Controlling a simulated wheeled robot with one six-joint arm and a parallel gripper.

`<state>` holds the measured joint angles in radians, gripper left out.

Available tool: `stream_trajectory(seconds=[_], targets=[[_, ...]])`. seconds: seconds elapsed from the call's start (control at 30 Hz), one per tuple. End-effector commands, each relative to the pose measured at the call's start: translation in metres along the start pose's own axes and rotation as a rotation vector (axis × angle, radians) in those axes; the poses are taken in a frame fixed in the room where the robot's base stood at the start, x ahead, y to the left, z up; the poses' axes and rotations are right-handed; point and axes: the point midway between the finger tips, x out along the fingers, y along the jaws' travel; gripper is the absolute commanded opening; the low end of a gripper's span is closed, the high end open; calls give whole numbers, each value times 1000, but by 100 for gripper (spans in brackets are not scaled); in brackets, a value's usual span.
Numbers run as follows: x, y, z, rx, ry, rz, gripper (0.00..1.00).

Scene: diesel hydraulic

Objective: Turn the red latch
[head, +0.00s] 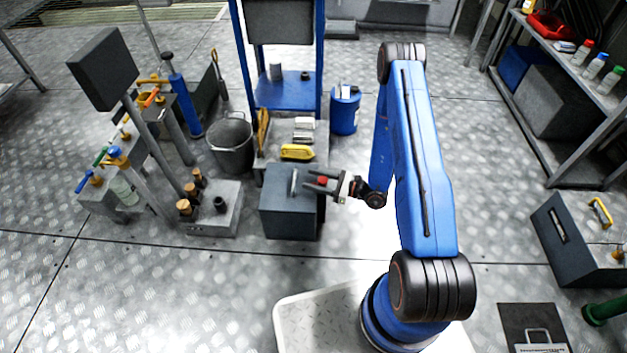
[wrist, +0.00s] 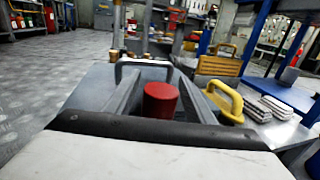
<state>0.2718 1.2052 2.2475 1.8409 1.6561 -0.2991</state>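The red latch (head: 322,181) is a short red cylinder on the top of a dark grey box (head: 290,214). In the wrist view the red latch (wrist: 160,101) stands upright in the middle. My gripper (head: 309,180) is over the box top, pointing left, with its fingers apart. In the wrist view my gripper (wrist: 157,77) has one grey finger on each side of the latch, with a gap visible on both sides. The fingers reach past the latch. The latch's base is hidden behind the gripper body.
A metal handle (head: 294,182) stands on the box just beyond the fingertips. A yellow handle (head: 297,152) is on the unit behind. A grey block with brass fittings (head: 212,208) and a bucket (head: 231,143) stand left. The floor in front is clear.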

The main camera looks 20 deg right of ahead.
Motion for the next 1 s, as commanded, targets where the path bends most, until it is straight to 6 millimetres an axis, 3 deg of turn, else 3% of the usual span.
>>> stream_trajectory(seconds=[0.37,1.0], targets=[[-9,-1,0,1,0,-1,49],[-99,-1,0,0,0,-2,49]])
